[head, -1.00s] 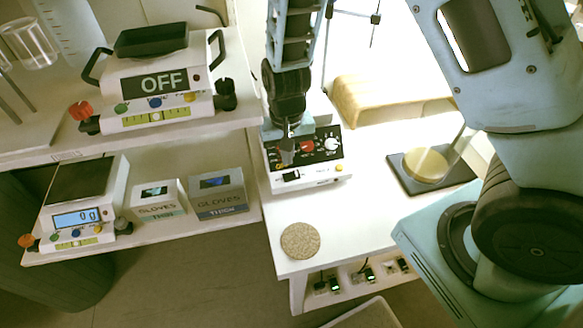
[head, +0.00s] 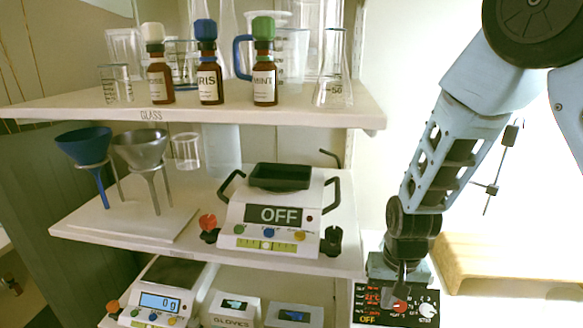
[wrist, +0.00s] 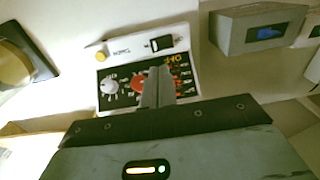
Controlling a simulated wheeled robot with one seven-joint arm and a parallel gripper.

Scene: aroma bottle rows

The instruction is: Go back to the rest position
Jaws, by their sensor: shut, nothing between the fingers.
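My gripper (head: 401,296) hangs pointing down at the lower right of the head view, in front of the dial box (head: 426,308). Its fingers are together with nothing between them. In the wrist view my gripper (wrist: 158,82) covers part of the panel of the same box (wrist: 122,58), including part of its red knob. Whether the fingertips touch the box I cannot tell. The box's display reads OFF in the head view.
Left are shelves: brown bottles with white (head: 161,88), blue (head: 210,85) and green (head: 264,85) caps on the top shelf (head: 330,112); a scale (head: 268,215) and funnels (head: 84,147) below. Glove boxes (wrist: 262,30) sit near my gripper. A tan block (head: 500,262) lies right.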

